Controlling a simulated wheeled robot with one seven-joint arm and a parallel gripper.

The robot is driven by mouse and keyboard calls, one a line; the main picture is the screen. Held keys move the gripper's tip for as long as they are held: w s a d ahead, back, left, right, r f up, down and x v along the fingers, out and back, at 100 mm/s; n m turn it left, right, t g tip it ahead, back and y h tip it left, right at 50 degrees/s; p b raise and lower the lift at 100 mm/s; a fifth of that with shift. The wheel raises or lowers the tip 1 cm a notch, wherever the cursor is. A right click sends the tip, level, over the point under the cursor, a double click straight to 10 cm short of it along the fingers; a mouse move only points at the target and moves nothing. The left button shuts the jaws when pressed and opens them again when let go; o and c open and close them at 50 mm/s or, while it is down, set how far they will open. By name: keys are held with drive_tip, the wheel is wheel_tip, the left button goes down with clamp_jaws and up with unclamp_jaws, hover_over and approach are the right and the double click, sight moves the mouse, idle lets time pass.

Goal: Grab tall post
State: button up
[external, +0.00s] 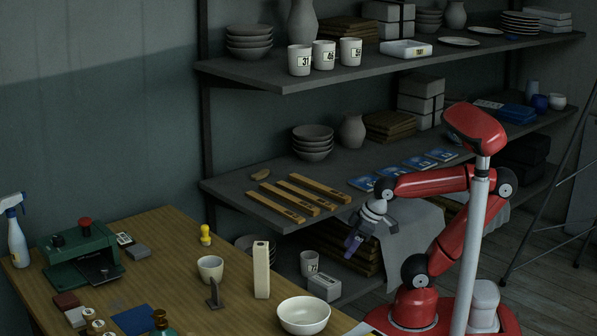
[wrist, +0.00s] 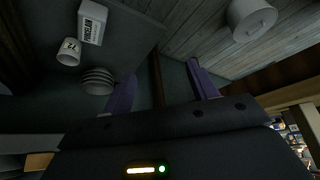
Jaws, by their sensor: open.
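The tall post (external: 261,270) is a pale cream upright block with a small dark mark near its top. It stands on the wooden table in the external view, between the grey cup and the white bowl. My gripper (external: 353,246) is to the right of the post and apart from it, in front of the middle shelf. Its two purple fingers are spread with nothing between them in the wrist view (wrist: 162,86). I cannot make out the post in the wrist view.
Near the post on the table (external: 185,235) are a grey cup (external: 210,268), a dark small stand (external: 214,294), a white bowl (external: 303,315) and a yellow figure (external: 205,235). Wooden bars (external: 290,198) lie on the middle shelf. A porcelain box (wrist: 91,22) shows in the wrist view.

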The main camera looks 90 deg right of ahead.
drive_tip(key=w+a+r, duration=0.5)
drive_tip(key=w+r, duration=0.2)
drive_tip(key=r, duration=0.1)
drive_tip(key=t, duration=0.1)
approach(265, 244)
drive_tip(key=x, duration=1.2)
drive_tip(key=shift+f, duration=0.1)
clamp_jaws()
